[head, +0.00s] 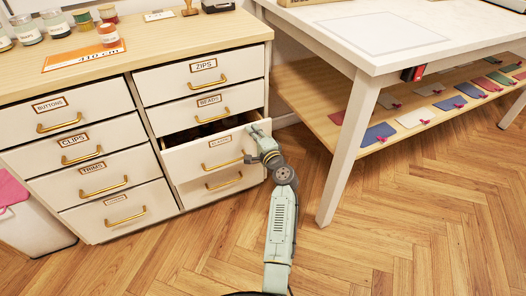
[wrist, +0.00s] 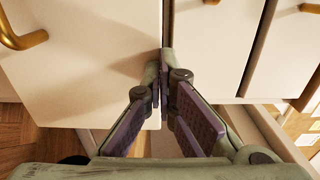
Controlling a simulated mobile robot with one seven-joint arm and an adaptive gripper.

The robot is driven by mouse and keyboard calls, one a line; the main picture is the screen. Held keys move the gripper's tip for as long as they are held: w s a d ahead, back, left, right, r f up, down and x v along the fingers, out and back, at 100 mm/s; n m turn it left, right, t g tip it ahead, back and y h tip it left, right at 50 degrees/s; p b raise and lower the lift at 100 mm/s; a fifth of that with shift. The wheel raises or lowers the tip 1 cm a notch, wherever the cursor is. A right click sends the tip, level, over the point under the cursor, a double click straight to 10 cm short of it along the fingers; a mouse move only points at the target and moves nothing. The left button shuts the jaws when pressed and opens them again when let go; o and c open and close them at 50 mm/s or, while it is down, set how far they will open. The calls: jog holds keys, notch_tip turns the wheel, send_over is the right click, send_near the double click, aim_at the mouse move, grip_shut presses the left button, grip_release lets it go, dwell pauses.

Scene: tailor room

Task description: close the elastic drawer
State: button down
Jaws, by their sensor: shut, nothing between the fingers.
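The elastic drawer (head: 200,156) is the third one down in the right column of the cabinet. It stands pulled out, with its dark inside showing above the white front. Its front has a small label and a brass handle (head: 223,164). My gripper (head: 253,129) is at the upper right corner of this front, with its fingers together and empty. In the wrist view the drawer front (wrist: 85,65) fills the left side, with part of its handle at the upper left. The shut fingertips (wrist: 165,62) are at the front's edge; whether they touch it I cannot tell.
The wooden-topped cabinet (head: 130,57) has its other drawers shut, including the zips drawer (head: 205,75) above. A white table (head: 385,40) with a low shelf of fabric pieces stands at the right. Herringbone floor is clear in front. A white bin (head: 35,225) stands at the left.

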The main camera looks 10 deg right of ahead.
jog(key=b+x, duration=0.2)
jog(key=x, duration=0.5)
jog(key=shift+b, duration=0.4)
jog(key=shift+r, duration=0.2)
